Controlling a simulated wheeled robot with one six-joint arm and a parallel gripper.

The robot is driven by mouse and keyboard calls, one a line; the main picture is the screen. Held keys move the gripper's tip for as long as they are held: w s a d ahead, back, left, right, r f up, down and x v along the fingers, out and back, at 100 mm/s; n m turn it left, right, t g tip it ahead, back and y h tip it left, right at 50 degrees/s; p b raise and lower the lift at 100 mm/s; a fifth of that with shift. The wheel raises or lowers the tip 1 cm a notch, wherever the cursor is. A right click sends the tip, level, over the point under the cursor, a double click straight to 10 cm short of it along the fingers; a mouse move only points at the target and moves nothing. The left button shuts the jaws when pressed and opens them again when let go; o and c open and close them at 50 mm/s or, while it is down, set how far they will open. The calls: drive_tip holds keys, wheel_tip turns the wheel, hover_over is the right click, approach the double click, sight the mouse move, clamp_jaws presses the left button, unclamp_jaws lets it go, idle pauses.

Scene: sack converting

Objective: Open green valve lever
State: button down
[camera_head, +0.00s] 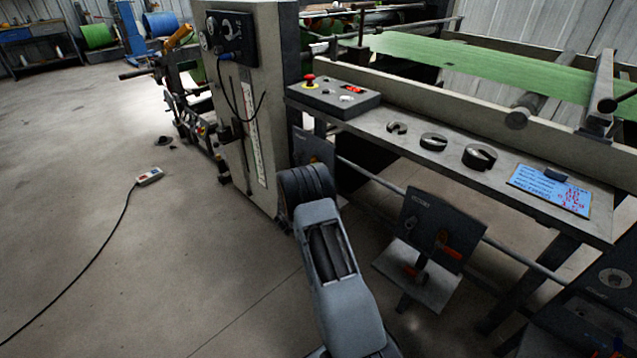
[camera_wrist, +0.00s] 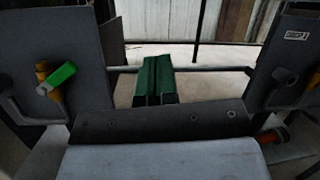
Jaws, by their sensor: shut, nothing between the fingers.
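The green valve lever (camera_wrist: 61,75) shows at the left of the wrist view, on a yellow fitting (camera_wrist: 42,70) in front of a dark upright panel. It lies tilted, its right end higher than its left. My gripper (camera_wrist: 159,62) is in the middle of the wrist view, its two dark green fingers shut together with nothing between them. It is to the right of the lever and apart from it. In the head view I cannot make out the green lever or my gripper; my arm covers part of that area.
A dark panel (camera_head: 430,222) with orange-red handles stands under the machine's bench (camera_head: 405,146); a dark panel (camera_wrist: 287,60) is at the wrist view's right. A horizontal bar (camera_wrist: 215,69) crosses behind my fingers. A pendant (camera_head: 149,176) and its cable lie on the otherwise open floor at left.

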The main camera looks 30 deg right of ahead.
drive_tip(key=w+a+f+n+t+y+b, duration=0.1)
drive_tip(key=w+f+n+t, duration=0.1)
drive_tip(key=f+n+t, duration=0.45)
drive_tip(key=w+a+f+n+t+y+b, duration=0.1)
drive_tip(key=w+a+f+n+t, duration=0.1)
drive_tip(key=f+n+t, duration=0.45)
drive_tip(key=w+a+r+b+x, duration=0.1)
drive_tip(key=a+b+x, duration=0.1)
drive_tip(key=x, duration=1)
drive_tip(key=shift+w+r+m+t+b, duration=0.15)
drive_tip(key=shift+r+m+t+b, duration=0.2)
drive_tip(key=shift+b, duration=0.55)
drive_tip(key=shift+a, duration=0.1)
